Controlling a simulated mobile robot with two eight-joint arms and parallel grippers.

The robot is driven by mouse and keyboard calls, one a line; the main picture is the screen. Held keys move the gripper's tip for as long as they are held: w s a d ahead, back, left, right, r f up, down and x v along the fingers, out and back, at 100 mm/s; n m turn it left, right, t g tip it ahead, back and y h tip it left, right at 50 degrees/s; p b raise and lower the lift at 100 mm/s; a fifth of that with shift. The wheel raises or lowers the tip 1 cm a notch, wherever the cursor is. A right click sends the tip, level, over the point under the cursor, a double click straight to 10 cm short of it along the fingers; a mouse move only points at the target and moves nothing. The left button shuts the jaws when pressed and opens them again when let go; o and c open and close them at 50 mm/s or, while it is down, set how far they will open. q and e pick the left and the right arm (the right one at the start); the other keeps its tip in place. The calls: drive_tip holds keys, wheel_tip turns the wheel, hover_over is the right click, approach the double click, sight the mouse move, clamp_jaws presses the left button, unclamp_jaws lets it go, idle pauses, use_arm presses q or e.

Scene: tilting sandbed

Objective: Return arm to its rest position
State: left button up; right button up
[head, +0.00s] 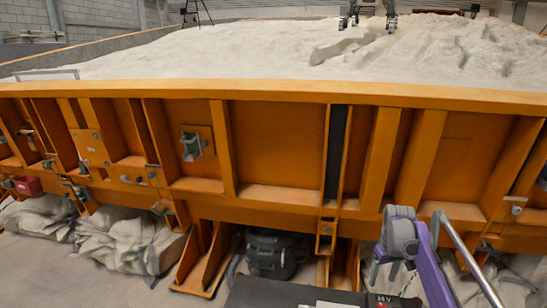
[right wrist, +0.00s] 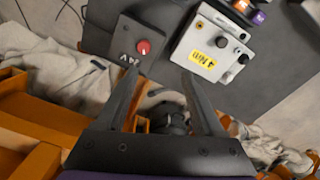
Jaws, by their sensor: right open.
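My right arm is purple and grey and stands at the lower right in the head view, in front of the orange side wall of the sandbed (head: 275,185). Past the fingers are a dark box with a red knob (right wrist: 143,47) and a dark flat surface. My left gripper is not in view.
A light grey box with a yellow label (right wrist: 201,57) stands beside the red-knob box. Crumpled pale sacks (head: 125,240) lie under the sandbed. A dark round canister (head: 270,254) stands below it, between orange supports. Pale sand (head: 230,55) fills the bed.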

drive_tip(key=s+a+r+t, duration=0.1)
drive_tip(key=s+a+r, duration=0.2)
drive_tip(key=s+a, duration=0.4)
drive_tip(key=s+a+r+t, duration=0.15)
drive_tip(key=s+a, duration=0.25)
drive_tip(key=s, duration=0.6)
drive_tip(key=s+a+f+t, duration=0.1)
drive_tip(key=s+a+f, duration=0.2)
drive_tip(key=s, duration=0.6)
drive_tip(key=s+a+f+m+t, duration=0.1)
drive_tip(key=s+a+f, duration=0.2)
drive_tip(key=s, duration=0.6)
wheel_tip(320, 180, down, 3)
drive_tip(key=shift+s+r+m, duration=0.15)
drive_tip(key=shift+s+m, duration=0.15)
